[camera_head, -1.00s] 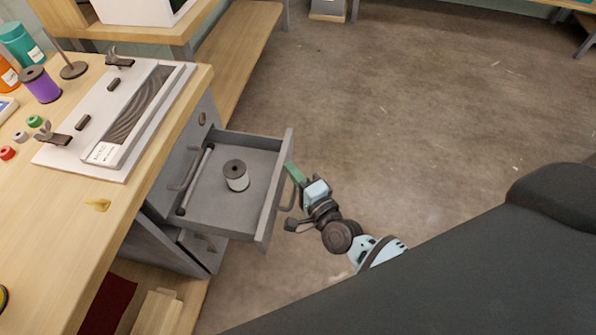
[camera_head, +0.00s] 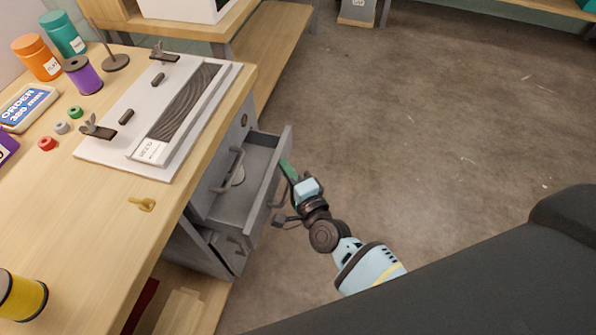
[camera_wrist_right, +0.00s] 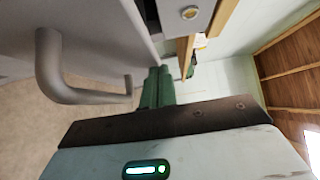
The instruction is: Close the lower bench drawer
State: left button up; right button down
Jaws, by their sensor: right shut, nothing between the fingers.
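The grey bench drawer (camera_head: 268,178) stands partly open, sticking out from the cabinet under the wooden bench. In the right wrist view the green fingers (camera_wrist_right: 158,88) are together beside the drawer's grey handle (camera_wrist_right: 55,75); contact with the front is hard to tell. My left gripper is out of view.
The bench top (camera_head: 110,230) carries a white board (camera_head: 110,155), several spools and jars, and a brass key-like piece (camera_head: 142,204). The floor (camera_head: 430,120) to the right is clear.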

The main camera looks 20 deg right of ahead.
jog(key=shift+w+a+b, duration=0.2)
jog(key=shift+w+a, duration=0.4)
jog(key=shift+a, duration=0.25)
jog(key=shift+w+a+b, duration=0.25)
jog(key=shift+w+a, duration=0.3)
jog(key=shift+a, duration=0.3)
jog(key=shift+w+a+b, duration=0.2)
jog(key=shift+w+a, duration=0.4)
jog(key=shift+a, duration=0.25)
